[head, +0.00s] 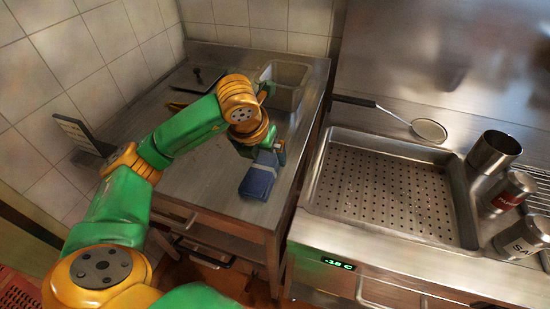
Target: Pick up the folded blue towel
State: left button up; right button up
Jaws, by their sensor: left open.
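The folded blue towel (257,182) lies on the steel counter (218,178), near its front right edge. My left gripper (269,157) is open, right at the far end of the towel. The gripper hides part of that end, and I cannot tell whether the fingers touch the cloth or are around it. My right gripper is not in view.
A steel container (290,78) stands at the back of the counter. To the right is a perforated tray (390,190) with a strainer (428,130) behind it. Metal canisters (508,190) stand at the far right. A dark sign holder (80,135) is at the left.

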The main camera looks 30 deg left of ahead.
aim_at(262, 171)
pick_arm(q)
jog(key=shift+s+f+p, duration=0.7)
jog(key=shift+s+f, duration=0.1)
jog(key=shift+f, duration=0.15)
jog(key=x, duration=0.3)
jog(key=shift+a+f, duration=0.15)
jog(key=shift+f, duration=0.1)
jog(key=shift+w+f, duration=0.15)
jog(key=shift+w, duration=0.1)
jog(key=shift+c, duration=0.4)
jog(key=shift+s, duration=0.3)
jog(key=c, duration=1.1)
jog(key=shift+w, duration=0.1)
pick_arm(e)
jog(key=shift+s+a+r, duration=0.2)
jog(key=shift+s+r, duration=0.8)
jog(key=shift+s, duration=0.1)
